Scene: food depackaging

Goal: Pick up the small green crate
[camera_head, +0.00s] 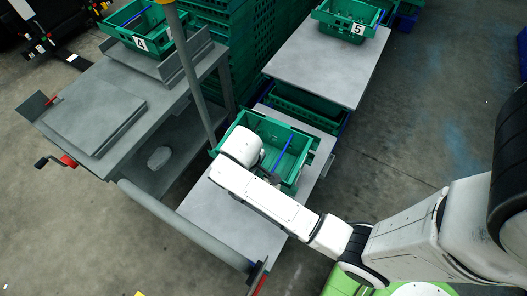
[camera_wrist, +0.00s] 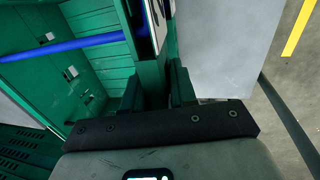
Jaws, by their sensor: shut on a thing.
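The small green crate (camera_head: 264,127) sits on the grey table surface in the middle of the head view, with a blue bar across it. The wrist view shows its green inner wall (camera_wrist: 107,62) and the blue bar close up. My gripper (camera_wrist: 155,85) is shut on the crate's near wall, with one dark finger inside and one outside. In the head view my white wrist partly hides the crate's near left side and the grip. I cannot tell whether the crate touches the table.
Crate 4 (camera_head: 140,43) stands on the left grey workbench. Crate 5 (camera_head: 357,28) stands on a grey table (camera_head: 327,62) at the back. Stacked green crates (camera_head: 235,40) are behind. A grey post (camera_head: 188,75) rises left of the crate. The floor at right is clear.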

